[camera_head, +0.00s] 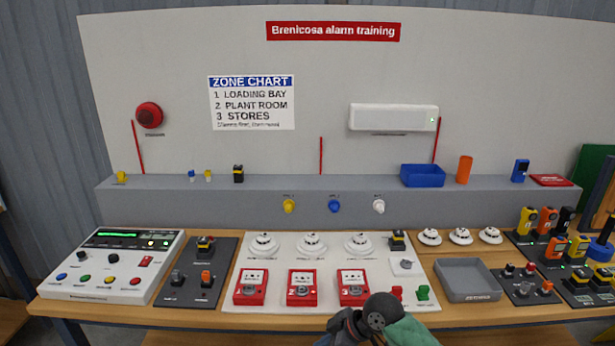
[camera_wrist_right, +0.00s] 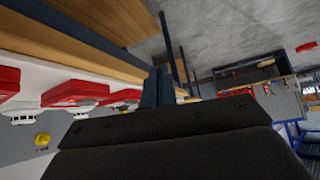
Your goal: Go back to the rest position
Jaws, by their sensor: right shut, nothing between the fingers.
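A dark rounded arm part of mine shows at the bottom middle of the head view, in front of the bench's front edge, with a green part beside it. I cannot make out fingertips there. My right gripper (camera_wrist_right: 165,128) fills the lower part of the right wrist view as a dark shape. It is shut with nothing in it, close to the bench edge and apart from the red call points (camera_wrist_right: 75,92). These also show on the white board (camera_head: 265,310) in the head view, where one red call point (camera_head: 301,288) stands in the middle. My left gripper is not in view.
The wooden bench (camera_head: 460,313) carries an alarm panel (camera_head: 112,265) at left, white detectors (camera_head: 311,244), a grey tray (camera_head: 468,280) and several handheld detectors at right.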

